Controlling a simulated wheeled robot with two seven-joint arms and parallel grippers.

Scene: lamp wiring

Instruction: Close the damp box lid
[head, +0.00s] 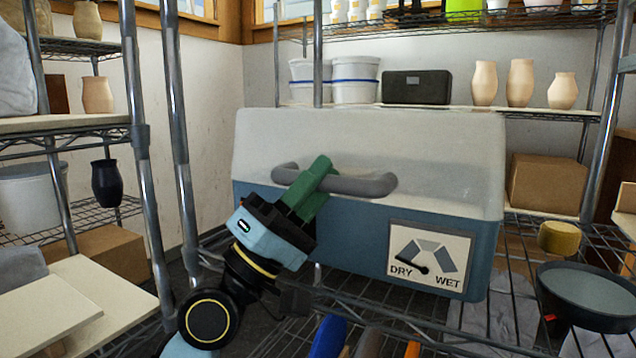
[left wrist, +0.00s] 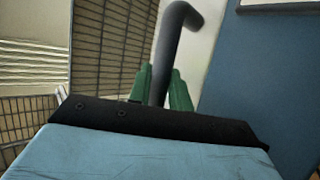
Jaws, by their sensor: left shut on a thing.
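The damp box (head: 340,235) is blue and stands on a wire shelf in the middle of the head view. Its frosted, pale lid (head: 400,135) sits over the blue body, and the lid's lower edge meets the body along the front. A grey bar handle (head: 365,185) runs across the lid's front. My left gripper (head: 318,180) has its green fingers shut on the left part of the handle. In the left wrist view, the handle (left wrist: 175,45) passes between the green fingers. My right gripper is in neither view.
A dry/wet dial (head: 430,258) is on the box front. A dark basin (head: 590,295) and a yellow sponge (head: 558,237) lie at right. Metal posts (head: 180,150) stand close on the left. Vases (head: 520,82), white tubs (head: 355,80) and a black radio-like box (head: 416,87) stand on the shelf behind.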

